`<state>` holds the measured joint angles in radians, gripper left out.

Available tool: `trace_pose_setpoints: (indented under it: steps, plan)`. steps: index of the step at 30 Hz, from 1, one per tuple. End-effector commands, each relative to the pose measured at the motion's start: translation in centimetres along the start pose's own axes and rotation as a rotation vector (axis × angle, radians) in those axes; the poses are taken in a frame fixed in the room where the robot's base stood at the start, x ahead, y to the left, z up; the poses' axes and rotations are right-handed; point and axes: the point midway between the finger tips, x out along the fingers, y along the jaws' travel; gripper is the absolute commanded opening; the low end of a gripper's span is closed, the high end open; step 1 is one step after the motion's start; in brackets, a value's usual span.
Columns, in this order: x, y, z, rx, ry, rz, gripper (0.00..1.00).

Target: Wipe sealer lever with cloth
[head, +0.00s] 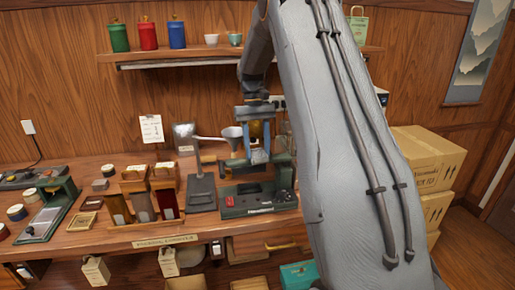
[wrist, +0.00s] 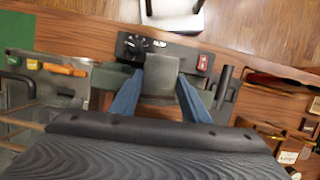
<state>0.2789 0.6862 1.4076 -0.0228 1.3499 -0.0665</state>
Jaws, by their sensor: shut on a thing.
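The sealer (head: 258,205) is a dark green and black bench unit with a red switch on the table. Its black panel also shows in the wrist view (wrist: 168,47). A dark upright part (head: 284,172), perhaps its lever, stands at its right. My gripper (head: 259,158) has blue fingers and hangs over the back of the sealer. I cannot tell whether the cloth touches the lever, which is partly hidden by my gripper and arm.
A funnel stand (head: 202,190) is close left of the sealer. Open-fronted boxes (head: 167,197) and a scale (head: 47,215) stand further left. A shelf (head: 180,56) with canisters and cups runs behind. Cardboard boxes (head: 425,165) are stacked at right.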

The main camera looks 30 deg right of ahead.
Motion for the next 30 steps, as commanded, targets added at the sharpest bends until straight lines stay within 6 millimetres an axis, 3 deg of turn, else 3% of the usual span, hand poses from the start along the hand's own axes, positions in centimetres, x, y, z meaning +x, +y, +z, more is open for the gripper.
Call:
trace_pose_setpoints:
  steps: [14,30]
  plan:
    - [0.6,0.0,-0.3,0.0,0.0,0.0,0.24]
    - [-0.7,0.3,-3.8,0.0,0.0,0.0,0.24]
